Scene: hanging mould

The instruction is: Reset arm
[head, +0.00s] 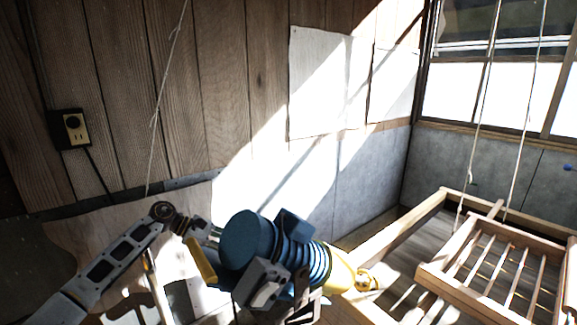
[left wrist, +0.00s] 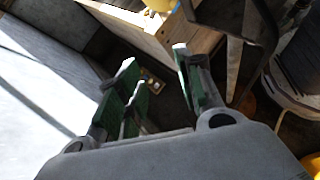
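My left gripper (left wrist: 155,56) shows in the left wrist view with its two green-padded fingers apart. No object shows between them. In the head view, a grey arm link with dark cut-outs comes in from the left. It ends near a yellow part and a large blue ribbed body at the lower middle. The overlap there hides where the left fingertips are. I cannot make out my right gripper in either view. No hanging mould can be told for certain.
A slatted wooden frame (head: 482,262) hangs on ropes (head: 483,95) at the right. Behind are a plank wall (head: 225,90) with paper sheets (head: 320,80), an electrical outlet (head: 72,128) and a window (head: 500,90). A wooden box edge (left wrist: 130,28) lies beyond the left fingers.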

